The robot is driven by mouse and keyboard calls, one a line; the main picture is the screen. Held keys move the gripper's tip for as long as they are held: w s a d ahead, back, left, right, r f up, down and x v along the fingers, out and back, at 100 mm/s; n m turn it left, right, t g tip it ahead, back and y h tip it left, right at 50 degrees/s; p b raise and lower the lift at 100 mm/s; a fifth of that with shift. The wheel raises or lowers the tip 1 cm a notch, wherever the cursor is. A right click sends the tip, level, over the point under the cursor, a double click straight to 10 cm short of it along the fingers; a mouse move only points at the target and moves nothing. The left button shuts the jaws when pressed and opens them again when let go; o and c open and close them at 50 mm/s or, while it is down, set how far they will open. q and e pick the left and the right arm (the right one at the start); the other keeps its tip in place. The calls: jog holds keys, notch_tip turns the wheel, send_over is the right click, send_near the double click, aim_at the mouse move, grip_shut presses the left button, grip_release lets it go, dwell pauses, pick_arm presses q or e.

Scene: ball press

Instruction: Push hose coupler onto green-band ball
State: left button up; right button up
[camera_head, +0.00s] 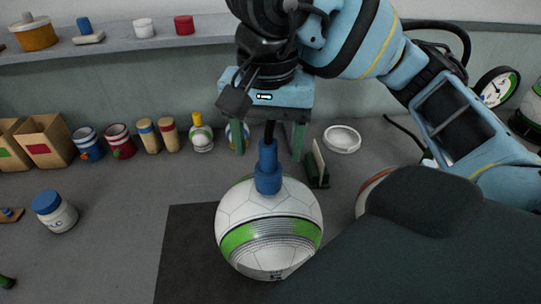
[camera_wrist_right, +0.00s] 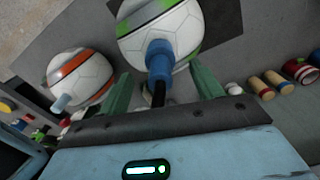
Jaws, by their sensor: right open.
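The green-band ball (camera_head: 269,245) is white with a green stripe and stands on a dark mat (camera_head: 185,250). The blue hose coupler (camera_head: 268,170) stands upright at the top of this ball, its lower end meeting the ball. I cannot tell how deeply it is seated. A black hose runs up from the coupler. My right gripper (camera_head: 269,152) is open above the ball, its green fingers on either side of the hose and apart from it. In the right wrist view the coupler (camera_wrist_right: 159,58) and ball (camera_wrist_right: 135,42) lie beyond the fingertips. My left gripper is not in view.
An orange-band ball (camera_wrist_right: 88,78) with a pale blue peg-like part stands beside the green-band ball. A dark green stand (camera_head: 317,172) and a white dish (camera_head: 342,139) are behind. Cans and bottles line the wall; a blue-lidded jar (camera_head: 57,213) stands left. Table between jar and mat is clear.

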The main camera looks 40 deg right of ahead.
jog(key=shift+r, duration=1.25)
jog(key=shift+f, duration=0.1)
